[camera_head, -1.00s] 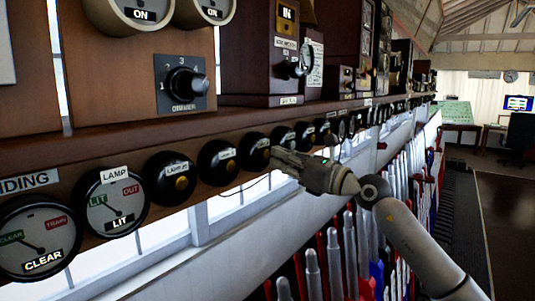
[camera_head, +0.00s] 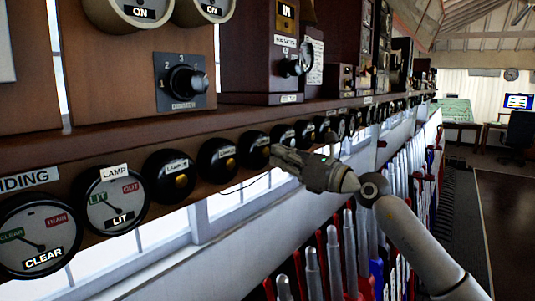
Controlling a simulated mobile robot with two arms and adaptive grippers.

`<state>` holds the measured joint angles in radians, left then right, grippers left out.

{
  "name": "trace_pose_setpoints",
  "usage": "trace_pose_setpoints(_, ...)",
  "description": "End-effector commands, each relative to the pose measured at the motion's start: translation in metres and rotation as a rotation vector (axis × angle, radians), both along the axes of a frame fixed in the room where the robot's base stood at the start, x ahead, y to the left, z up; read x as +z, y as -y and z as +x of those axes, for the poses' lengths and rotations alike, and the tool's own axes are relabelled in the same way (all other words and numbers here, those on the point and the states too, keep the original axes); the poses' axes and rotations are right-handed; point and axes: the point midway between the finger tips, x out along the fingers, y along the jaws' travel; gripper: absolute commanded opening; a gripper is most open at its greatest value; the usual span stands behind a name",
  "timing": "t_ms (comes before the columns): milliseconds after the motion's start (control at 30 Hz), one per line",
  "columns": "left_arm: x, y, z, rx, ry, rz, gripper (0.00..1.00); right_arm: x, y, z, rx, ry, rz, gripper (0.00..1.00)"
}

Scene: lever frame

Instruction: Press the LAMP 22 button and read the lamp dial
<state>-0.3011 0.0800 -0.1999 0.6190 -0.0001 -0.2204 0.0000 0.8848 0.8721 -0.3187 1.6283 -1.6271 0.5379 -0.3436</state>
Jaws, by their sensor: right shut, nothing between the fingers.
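The lamp dial (camera_head: 112,203) is a round black-rimmed gauge at lower left, under a white LAMP tag. It has a green LIT mark on its left, a red OUT mark on its right, and its lower plate reads LIT. My left gripper is not in view.
Another dial (camera_head: 38,238) reading CLEAR is at far left. A dimmer knob (camera_head: 186,81) and wooden instrument boxes (camera_head: 262,60) stand on the shelf above. Open floor lies at right.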

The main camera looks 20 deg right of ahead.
Motion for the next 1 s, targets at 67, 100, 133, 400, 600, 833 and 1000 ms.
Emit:
trace_pose_setpoints(67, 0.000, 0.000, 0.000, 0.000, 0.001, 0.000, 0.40, 0.000, 0.000, 0.000, 0.000, 0.000, 0.000, 0.00)
trace_pose_setpoints(100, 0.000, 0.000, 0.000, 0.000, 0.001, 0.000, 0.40, 0.000, 0.000, 0.000, 0.000, 0.000, 0.000, 0.00)
trace_pose_setpoints(133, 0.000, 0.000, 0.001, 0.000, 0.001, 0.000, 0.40, 0.000, 0.000, 0.000, 0.000, 0.000, 0.000, 0.00)
trace_pose_setpoints(400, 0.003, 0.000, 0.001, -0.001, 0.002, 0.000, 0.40, 0.001, -0.002, 0.004, 0.000, 0.000, 0.001, 0.00)
trace_pose_setpoints(600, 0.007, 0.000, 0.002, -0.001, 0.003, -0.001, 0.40, 0.001, -0.006, 0.011, 0.000, -0.001, 0.001, 0.00)
trace_pose_setpoints(833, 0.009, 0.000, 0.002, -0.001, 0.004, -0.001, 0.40, 0.000, -0.009, 0.016, -0.001, 0.001, 0.001, 0.00)
trace_pose_setpoints(1000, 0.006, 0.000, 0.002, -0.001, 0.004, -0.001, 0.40, -0.001, -0.006, 0.011, -0.001, 0.001, 0.000, 0.00)
